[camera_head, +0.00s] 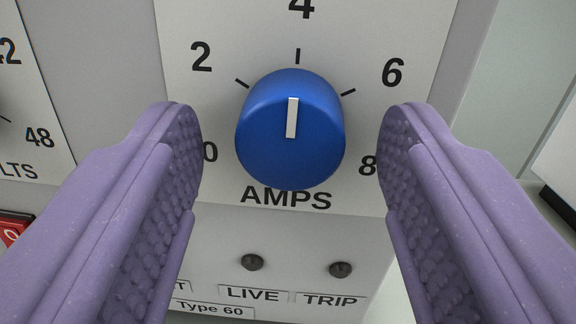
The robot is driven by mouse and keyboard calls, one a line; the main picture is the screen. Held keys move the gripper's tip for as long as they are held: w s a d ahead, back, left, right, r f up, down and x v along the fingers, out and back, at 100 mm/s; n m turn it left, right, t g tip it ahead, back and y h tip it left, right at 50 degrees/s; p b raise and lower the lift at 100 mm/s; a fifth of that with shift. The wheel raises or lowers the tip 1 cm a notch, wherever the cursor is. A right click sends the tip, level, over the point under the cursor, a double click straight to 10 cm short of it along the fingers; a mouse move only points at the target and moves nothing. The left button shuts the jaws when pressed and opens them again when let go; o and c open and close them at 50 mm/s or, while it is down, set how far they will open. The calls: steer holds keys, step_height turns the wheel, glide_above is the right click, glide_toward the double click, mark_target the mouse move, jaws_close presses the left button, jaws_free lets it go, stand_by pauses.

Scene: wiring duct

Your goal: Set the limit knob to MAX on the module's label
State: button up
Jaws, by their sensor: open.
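The blue limit knob (290,135) sits on the module's white label (215,110), above the word AMPS. Its white pointer line points straight up, at the tick below the 4. The label shows 0, 2, 4, 6 and 8 around the knob, partly hidden at 0 and 8 by my fingers. No word MAX shows on the visible part of the label. My gripper (290,150) is open, with one purple finger left of the knob and one right of it. A gap shows on both sides, and neither finger appears to touch the knob.
Two dark round indicators stand below the knob, one over LIVE (252,262) and one over TRIP (341,269). A neighbouring dial label (28,110) with 48 is at the left. A red part (14,229) shows at the lower left. A dark edge (558,205) is at the right.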

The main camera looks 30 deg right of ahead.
steer(key=p+v, duration=0.2)
steer(key=v, duration=0.5)
steer(key=shift+s+a, duration=0.2)
steer(key=shift+s, duration=0.15)
steer(key=w+a+r+n+y, duration=0.1)
steer(key=a+r+y, duration=0.15)
steer(key=r, duration=0.55)
steer(key=w+a+r+y, duration=0.1)
steer(key=w+r+y, duration=0.15)
steer(key=r, duration=0.55)
steer(key=w+a+r+n+y, duration=0.1)
steer(key=r+y, duration=0.3)
steer(key=r, duration=0.4)
steer(key=s+d+r+n+g, duration=0.1)
steer(key=s+r+n, duration=0.2)
steer(key=s+r, duration=1.7)
step_height(320, 180, up, 3)
steer(key=shift+f+y, duration=0.15)
steer(key=shift+y, duration=0.25)
